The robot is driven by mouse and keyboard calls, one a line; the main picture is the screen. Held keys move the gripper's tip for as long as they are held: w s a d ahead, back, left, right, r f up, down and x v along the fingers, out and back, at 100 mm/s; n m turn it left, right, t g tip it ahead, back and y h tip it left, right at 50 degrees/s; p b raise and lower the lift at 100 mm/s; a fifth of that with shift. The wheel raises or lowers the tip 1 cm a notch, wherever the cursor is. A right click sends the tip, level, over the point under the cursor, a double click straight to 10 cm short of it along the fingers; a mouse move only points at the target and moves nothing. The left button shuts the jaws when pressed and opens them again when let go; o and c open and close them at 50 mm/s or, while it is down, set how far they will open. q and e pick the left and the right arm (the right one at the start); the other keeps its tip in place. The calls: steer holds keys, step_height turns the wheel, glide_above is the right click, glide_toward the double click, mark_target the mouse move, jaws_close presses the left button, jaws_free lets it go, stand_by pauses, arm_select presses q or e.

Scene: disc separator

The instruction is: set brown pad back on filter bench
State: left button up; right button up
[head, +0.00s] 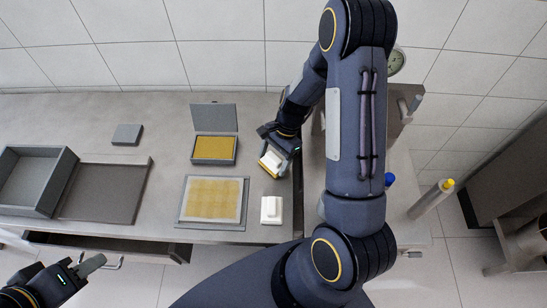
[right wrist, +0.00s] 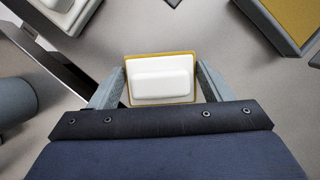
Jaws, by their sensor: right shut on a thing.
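The brown pad (right wrist: 127,101) is a thin yellow-brown plate under a white block-shaped handle. It also shows in the head view (head: 268,170), at the right part of the grey filter bench (head: 160,112). My right gripper (head: 277,154) is shut on it, with one finger on each side in the right wrist view (right wrist: 161,82). I cannot tell whether the pad touches the bench top.
A second white-handled pad (head: 271,210) stands just in front. Left of the held pad are an open-lidded box with a yellow inside (head: 214,149) and a framed yellow mesh sheet (head: 213,199). A grey bin (head: 35,180), dark tray (head: 103,190) and small grey block (head: 127,134) lie further left.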

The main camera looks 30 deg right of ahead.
steer(key=shift+f, duration=0.25)
steer(key=o, duration=0.9)
steer(key=shift+r, duration=0.1)
steer(key=shift+o, duration=0.2)
steer(key=v, duration=1.2)
steer(key=shift+r+b, duration=0.15)
steer(key=shift+b, duration=0.3)
